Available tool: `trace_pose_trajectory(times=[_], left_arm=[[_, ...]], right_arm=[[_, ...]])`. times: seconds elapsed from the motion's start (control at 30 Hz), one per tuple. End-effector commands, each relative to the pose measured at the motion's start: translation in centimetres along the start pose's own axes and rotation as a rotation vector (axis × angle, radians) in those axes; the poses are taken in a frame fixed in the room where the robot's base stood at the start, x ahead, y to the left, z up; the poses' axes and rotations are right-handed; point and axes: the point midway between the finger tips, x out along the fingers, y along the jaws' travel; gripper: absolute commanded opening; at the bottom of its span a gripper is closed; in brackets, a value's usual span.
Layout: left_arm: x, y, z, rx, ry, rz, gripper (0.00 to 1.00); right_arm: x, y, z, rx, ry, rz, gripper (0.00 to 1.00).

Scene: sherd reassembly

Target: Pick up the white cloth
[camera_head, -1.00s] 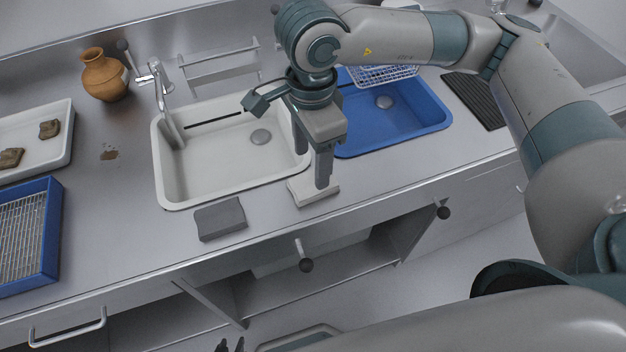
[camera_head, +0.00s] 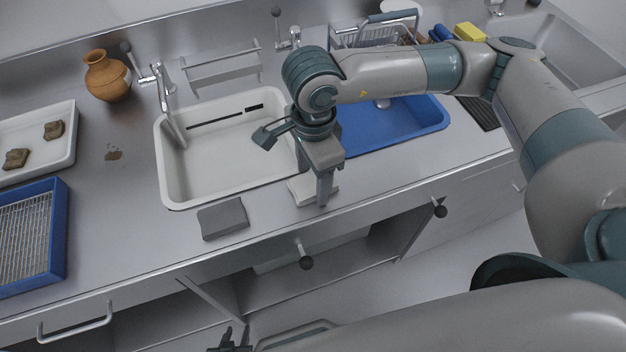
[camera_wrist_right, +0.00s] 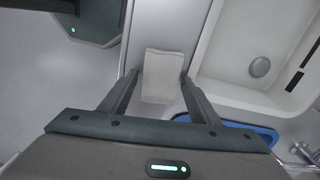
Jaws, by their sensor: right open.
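The white cloth (camera_head: 302,191) is a small folded pad on the steel counter, in front of the white basin and near the front edge. My right gripper (camera_head: 323,202) is over it with fingers pointing down, hiding part of it in the head view. In the right wrist view the cloth (camera_wrist_right: 163,66) lies between the two spread fingertips (camera_wrist_right: 160,78). The right gripper is open; I cannot tell if a finger touches the cloth. My left gripper (camera_head: 234,340) shows at the bottom edge, below counter height, its fingers apart and empty.
The white basin (camera_head: 168,175) and blue basin (camera_head: 438,121) are behind. A blue tray (camera_head: 60,235), a white tray (camera_head: 70,150) with sherds and a clay jar (camera_head: 106,78) are at left. A yellow sponge (camera_head: 469,32) is far back.

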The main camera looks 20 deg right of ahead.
Motion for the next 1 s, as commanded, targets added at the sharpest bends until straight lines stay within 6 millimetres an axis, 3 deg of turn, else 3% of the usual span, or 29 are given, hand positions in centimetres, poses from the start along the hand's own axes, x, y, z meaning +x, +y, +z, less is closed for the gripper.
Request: trace_pose_trajectory(times=[0.5, 0.63, 0.67, 1.0], left_arm=[[0.0, 0.06, -0.18, 0.0, 0.007, 0.001, 0.35], [0.0, 0.07, -0.2, 0.0, 0.007, 0.001, 0.35], [0.0, 0.07, -0.2, 0.0, 0.007, 0.001, 0.35], [0.0, -0.09, 0.03, 0.001, 0.001, -0.001, 0.35]], right_arm=[[0.34, 0.0, 0.01, 0.0, 0.0, 0.0, 0.56], [0.33, 0.0, 0.01, 0.0, 0.0, 0.0, 0.28], [0.33, 0.0, 0.01, 0.0, 0.0, 0.0, 0.25], [0.2, -0.02, 0.02, 0.0, 0.0, -0.001, 0.25]])
